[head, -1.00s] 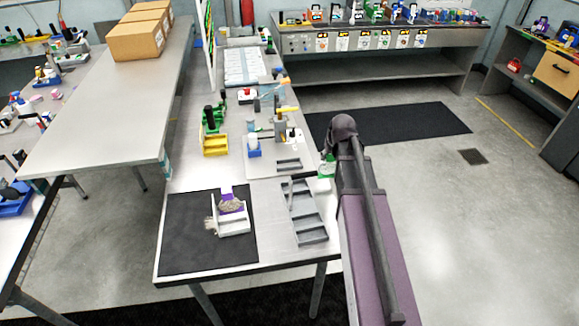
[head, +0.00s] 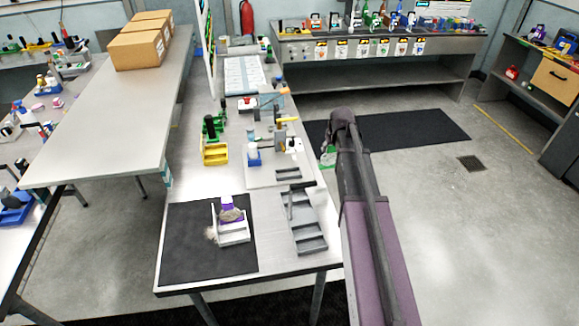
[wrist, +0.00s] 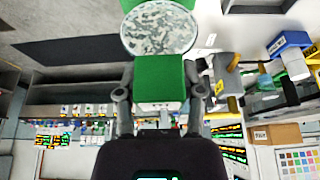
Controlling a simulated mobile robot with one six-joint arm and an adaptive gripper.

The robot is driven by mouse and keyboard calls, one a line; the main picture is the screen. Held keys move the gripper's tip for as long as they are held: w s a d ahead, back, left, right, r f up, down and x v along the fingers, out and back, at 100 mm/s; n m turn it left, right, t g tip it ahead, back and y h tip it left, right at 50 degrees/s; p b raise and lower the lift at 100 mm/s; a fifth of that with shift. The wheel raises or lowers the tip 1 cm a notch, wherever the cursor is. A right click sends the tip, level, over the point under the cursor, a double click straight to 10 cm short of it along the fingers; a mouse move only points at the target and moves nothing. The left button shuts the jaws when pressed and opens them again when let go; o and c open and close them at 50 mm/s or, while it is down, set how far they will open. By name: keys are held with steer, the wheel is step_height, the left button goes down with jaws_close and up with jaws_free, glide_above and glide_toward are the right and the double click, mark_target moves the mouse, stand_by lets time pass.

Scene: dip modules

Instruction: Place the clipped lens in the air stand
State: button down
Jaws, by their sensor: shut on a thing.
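The clipped lens (wrist: 160,30) shows in the wrist view as a round, speckled, see-through disc with a green clip (wrist: 158,72) below it. My gripper (wrist: 159,92) is shut on the clip, with one finger on each side. In the head view a small green part (head: 328,157) shows at the arm's end, beside the table's right edge; the fingers are mostly hidden there. I cannot tell which holder is the air stand. A white rack (head: 236,238) with a purple part stands on the black mat, and a grey sectioned tray (head: 308,240) lies right of it.
A green and yellow fixture (head: 214,152) and a pale board (head: 262,178) with several small parts stand farther back on the table. The black mat (head: 185,245) has bare room left of the rack. Boxes (head: 138,48) stand on the left table.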

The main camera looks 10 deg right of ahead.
steer(key=w+a+f+b, duration=0.1)
steer(key=w+a, duration=0.2)
steer(key=a, duration=1)
steer(key=shift+a+f, duration=0.15)
steer(key=shift+a, duration=0.2)
steer(key=shift+w+a, duration=0.1)
steer(key=shift+w, duration=0.05)
steer(key=shift+w+a+f+b, duration=0.1)
steer(key=shift+a+f+b, duration=0.2)
steer(key=shift+f+b, duration=0.7)
steer(key=shift+a+f+b, duration=0.25)
steer(key=shift+f+b, duration=0.6)
steer(key=shift+b, duration=0.1)
steer(key=shift+f, duration=0.2)
steer(key=shift+c, duration=1.1)
jaws_free()
steer(key=shift+r, duration=0.1)
steer(key=shift+r, duration=0.1)
